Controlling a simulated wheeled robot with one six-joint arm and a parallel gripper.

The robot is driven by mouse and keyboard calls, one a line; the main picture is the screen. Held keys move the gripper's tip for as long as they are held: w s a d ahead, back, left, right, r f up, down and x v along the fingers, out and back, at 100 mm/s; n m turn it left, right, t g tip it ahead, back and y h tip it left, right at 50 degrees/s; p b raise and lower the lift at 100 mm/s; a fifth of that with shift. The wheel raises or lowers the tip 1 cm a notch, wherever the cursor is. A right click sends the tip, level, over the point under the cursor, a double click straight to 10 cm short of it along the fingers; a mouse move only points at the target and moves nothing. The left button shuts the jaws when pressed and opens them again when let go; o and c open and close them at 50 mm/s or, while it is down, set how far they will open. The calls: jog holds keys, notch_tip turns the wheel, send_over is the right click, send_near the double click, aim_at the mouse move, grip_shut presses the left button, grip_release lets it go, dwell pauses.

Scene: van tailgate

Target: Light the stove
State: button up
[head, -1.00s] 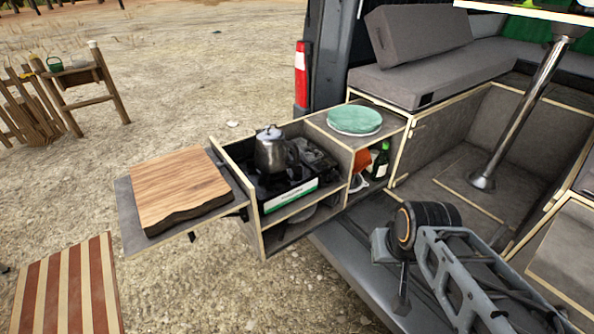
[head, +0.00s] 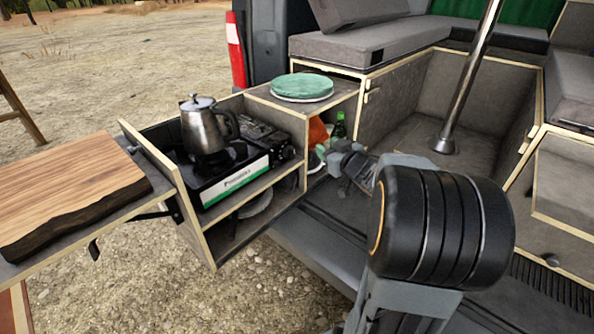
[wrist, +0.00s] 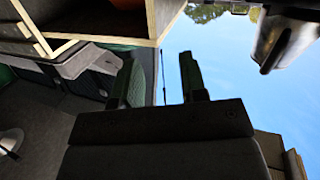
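The camping stove (head: 235,183) is black with a white and green front panel and sits on the upper shelf of the pull-out kitchen box. A steel kettle (head: 205,128) stands upright on its left part. A dark control area (head: 286,153) shows at the stove's right end, too small to read its setting. No flame is visible. My gripper (head: 345,158) is to the right of the stove, apart from it, in front of the open shelf. In the wrist view my gripper (wrist: 163,75) has its two fingers apart with nothing between them.
The kitchen box (head: 255,226) has raised wooden edges around the stove. Green plates (head: 302,87) lie on top, and a green bottle (head: 339,126) and orange item (head: 318,132) stand in the shelf. A cutting board (head: 70,185) is at the left.

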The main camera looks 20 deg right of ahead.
aim_at(294, 150)
notch_tip(294, 150, down, 6)
jog(key=s+n+y+b, duration=0.2)
jog(key=y+b, duration=0.1)
jog(key=y, duration=0.2)
jog(key=shift+y, duration=0.4)
jog(key=b+x, duration=0.2)
jog(key=x, duration=1.1)
jog(key=shift+d, duration=0.1)
grip_shut()
